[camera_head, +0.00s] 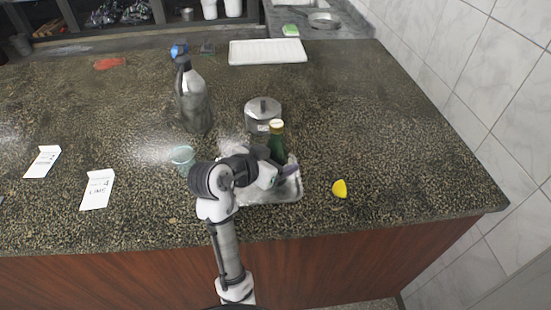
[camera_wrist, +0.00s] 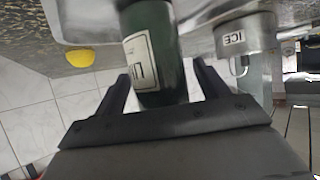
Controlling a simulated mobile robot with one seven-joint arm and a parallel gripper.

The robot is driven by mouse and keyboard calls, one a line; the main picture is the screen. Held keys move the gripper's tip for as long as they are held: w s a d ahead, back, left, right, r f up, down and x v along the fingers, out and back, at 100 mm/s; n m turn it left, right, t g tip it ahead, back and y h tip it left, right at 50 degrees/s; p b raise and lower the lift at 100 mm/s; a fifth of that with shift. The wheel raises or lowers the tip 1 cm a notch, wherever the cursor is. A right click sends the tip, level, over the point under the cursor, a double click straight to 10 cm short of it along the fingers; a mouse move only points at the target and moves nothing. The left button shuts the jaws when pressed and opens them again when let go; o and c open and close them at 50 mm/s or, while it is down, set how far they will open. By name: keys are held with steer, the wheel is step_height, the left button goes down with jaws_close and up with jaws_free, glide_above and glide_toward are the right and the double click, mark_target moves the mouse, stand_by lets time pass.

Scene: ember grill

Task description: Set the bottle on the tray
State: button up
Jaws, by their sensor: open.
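A dark green bottle (camera_head: 277,143) with a pale cap stands upright near the middle of the counter, partly hidden by my arm. A shiny metal tray (camera_head: 285,193) lies around its foot at the counter's front. The tray's edge also shows in the wrist view (camera_wrist: 82,22). My gripper (camera_head: 284,172) is open, low over the tray. In the wrist view, the green bottle with a white label (camera_wrist: 137,62) stands between the two open fingers (camera_wrist: 160,88). The bottle's base is out of view, so I cannot tell whether it rests on the tray.
A lidded metal pot (camera_head: 262,115) labelled ICE stands just behind the bottle. A yellow lemon piece (camera_head: 340,189) lies to the right and a glass (camera_head: 182,156) stands left.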

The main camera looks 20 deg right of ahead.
steer(key=shift+r, duration=0.25)
steer(key=b+v, duration=0.2)
steer(key=v, duration=1)
steer(key=shift+f, duration=0.1)
